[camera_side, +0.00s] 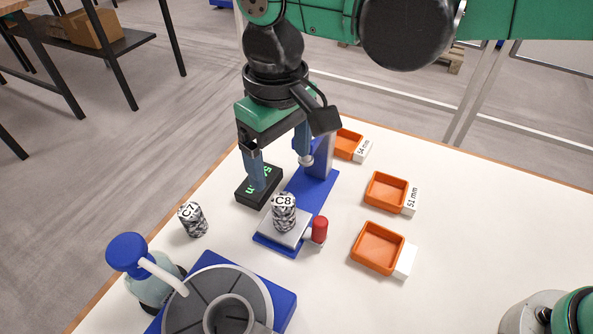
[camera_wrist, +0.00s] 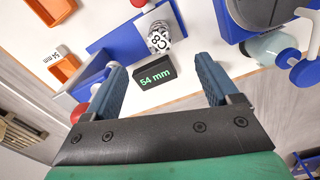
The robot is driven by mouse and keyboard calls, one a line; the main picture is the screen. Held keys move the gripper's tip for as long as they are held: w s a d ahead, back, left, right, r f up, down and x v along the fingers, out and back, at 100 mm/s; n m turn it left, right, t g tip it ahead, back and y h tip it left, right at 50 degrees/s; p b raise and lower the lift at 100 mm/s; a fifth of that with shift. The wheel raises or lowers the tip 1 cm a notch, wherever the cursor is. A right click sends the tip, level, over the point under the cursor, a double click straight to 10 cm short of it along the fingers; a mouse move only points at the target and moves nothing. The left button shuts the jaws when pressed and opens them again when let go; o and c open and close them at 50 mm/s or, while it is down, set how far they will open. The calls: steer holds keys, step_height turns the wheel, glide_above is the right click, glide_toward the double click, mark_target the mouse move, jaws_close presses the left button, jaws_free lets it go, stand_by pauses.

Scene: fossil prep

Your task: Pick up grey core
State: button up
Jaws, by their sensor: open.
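Two grey speckled cores with white labelled tops are in the side view. Core C8 (camera_side: 284,214) stands upright on the metal plate of a blue measuring stand (camera_side: 317,190). Core C7 (camera_side: 193,220) stands on the white table to the left, tilted in the picture. The wrist view shows C8 (camera_wrist: 159,38) beyond the fingertips, near a display; I cannot see C7 there. My gripper (camera_side: 280,169) is open and empty, above and behind C8, fingers pointing down. Its two blue fingers (camera_wrist: 158,66) are apart with nothing between them.
A black display (camera_side: 259,186) reads 54 mm in the wrist view (camera_wrist: 155,75). Several orange trays (camera_side: 388,192) with size labels line the right. A red knob (camera_side: 320,229) is beside C8. A round grey machine (camera_side: 218,300) and blue-topped bottle (camera_side: 150,285) stand in front.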

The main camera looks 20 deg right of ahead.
mark_target(284, 201)
step_height(284, 201, down, 10)
steer(key=shift+r, duration=0.1)
stand_by(0.4)
jaws_close()
